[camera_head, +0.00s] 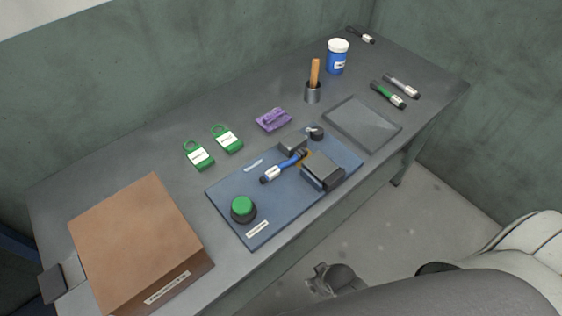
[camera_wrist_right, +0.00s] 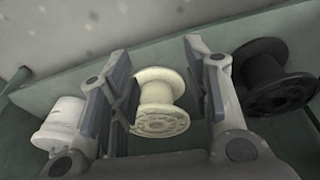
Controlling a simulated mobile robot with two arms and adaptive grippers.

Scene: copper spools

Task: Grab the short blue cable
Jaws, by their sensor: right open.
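The short blue cable (camera_head: 283,167) lies on the blue board (camera_head: 230,190) on the grey table. It has a white label at its near left end, and its other end reaches toward the gap between two dark grey blocks. My right gripper (camera_head: 324,280) is low in the head view, off the table's front edge and well away from the cable. In the right wrist view its fingers (camera_wrist_right: 160,92) are open, with a cream spool (camera_wrist_right: 160,103) showing beyond the gap. The cable is not in the wrist view. My left gripper is not in view.
A green button (camera_head: 242,206) and dark blocks (camera_head: 323,172) stand on the board. A large brown box (camera_head: 138,245) is at the left. Green padlock tags, a purple item (camera_head: 273,120), a grey tray (camera_head: 362,122) and other cables (camera_head: 388,95) lie around. Wrist view also shows white and black spools.

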